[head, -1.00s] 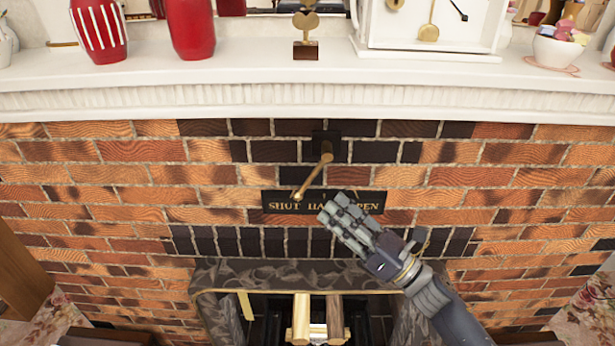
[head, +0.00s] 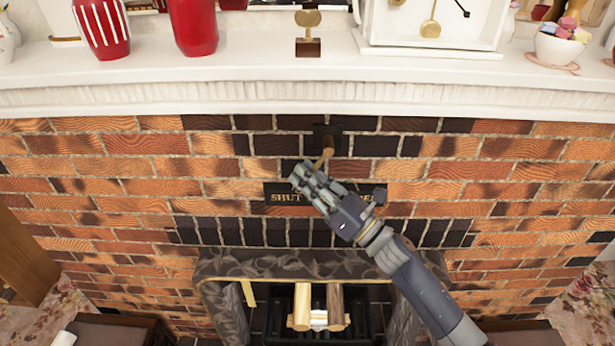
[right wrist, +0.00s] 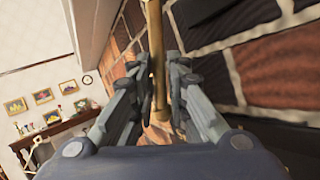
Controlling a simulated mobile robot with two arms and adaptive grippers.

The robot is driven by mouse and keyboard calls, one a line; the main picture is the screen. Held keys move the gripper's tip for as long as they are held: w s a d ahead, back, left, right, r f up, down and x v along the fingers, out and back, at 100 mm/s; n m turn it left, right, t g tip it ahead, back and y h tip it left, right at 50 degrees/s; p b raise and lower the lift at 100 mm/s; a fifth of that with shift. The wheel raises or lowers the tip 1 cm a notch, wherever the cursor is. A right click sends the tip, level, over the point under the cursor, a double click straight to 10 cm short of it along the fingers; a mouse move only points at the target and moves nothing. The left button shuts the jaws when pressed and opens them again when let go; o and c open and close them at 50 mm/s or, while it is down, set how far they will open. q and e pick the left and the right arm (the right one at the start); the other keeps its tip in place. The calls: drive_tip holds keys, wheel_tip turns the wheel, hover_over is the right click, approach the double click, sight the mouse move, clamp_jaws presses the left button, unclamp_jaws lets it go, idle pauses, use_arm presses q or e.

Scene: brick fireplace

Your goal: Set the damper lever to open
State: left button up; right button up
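The damper lever (head: 328,153) is a brass rod on a dark mount in the brick above the fireplace opening. Only its upper end shows in the head view; my right gripper hides the rest. The dark plate (head: 280,197) behind the gripper shows "SHUT" at its left; the other lettering is mostly covered. My right gripper (head: 306,176) is at the lever's lower part. In the right wrist view, the lever (right wrist: 157,55) runs between the two parted fingers (right wrist: 155,85); I cannot tell whether either touches it. My left gripper is not in view.
The white mantel shelf (head: 200,90) juts out above the lever. It carries red vases (head: 193,25), a small brass ornament (head: 308,45) and a white clock (head: 385,30). Below are the stone fireplace surround (head: 290,265) and logs (head: 302,303).

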clamp_jaws()
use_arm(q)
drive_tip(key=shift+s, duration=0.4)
